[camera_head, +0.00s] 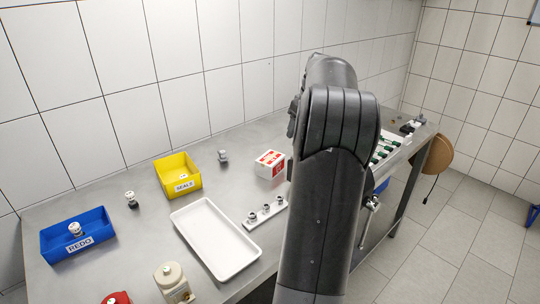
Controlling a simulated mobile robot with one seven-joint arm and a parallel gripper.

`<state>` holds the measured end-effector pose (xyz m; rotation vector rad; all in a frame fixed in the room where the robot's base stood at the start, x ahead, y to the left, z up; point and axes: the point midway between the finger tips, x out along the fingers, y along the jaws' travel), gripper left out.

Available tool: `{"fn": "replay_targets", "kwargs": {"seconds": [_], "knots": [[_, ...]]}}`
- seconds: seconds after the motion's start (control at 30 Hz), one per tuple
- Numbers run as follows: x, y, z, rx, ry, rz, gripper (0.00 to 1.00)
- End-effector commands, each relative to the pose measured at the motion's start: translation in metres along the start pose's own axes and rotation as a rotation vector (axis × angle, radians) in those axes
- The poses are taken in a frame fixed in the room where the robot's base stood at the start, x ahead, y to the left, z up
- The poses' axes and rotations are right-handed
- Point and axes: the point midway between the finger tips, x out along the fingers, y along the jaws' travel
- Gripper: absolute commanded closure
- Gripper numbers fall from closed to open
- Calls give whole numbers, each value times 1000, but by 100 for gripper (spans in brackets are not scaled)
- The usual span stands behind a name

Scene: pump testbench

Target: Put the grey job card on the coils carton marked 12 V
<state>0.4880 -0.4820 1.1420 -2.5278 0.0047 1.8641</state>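A red-and-white carton (270,164) stands on the steel bench near the back, left of my arm. Its print is too small to read, so I cannot tell whether it is the coils carton marked 12 V. I cannot make out a grey job card in this view. My black arm fills the middle right of the picture and covers part of the bench behind it. My gripper is hidden behind the arm, so I cannot see its fingers or what they hold.
On the bench (120,203) are a blue REDO bin (78,246) holding a part, a yellow bin (178,176), a white tray (216,238), a strip with several fittings (266,211) and a beige pump-like part (173,282). Green-and-white parts (384,148) lie right of my arm.

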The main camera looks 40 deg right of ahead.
Motion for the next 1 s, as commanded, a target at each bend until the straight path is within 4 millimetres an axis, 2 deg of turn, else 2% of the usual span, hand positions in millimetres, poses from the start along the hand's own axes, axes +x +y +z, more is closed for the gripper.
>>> {"fn": "replay_targets", "kwargs": {"seconds": [0.3,0.5,0.73,1.0], "knots": [[60,-28,-49,-6,-1,-5,59],[87,-40,-73,-4,1,-2,59],[100,-43,-76,-2,-1,-2,59],[132,-42,-66,-2,0,-1,59]]}}
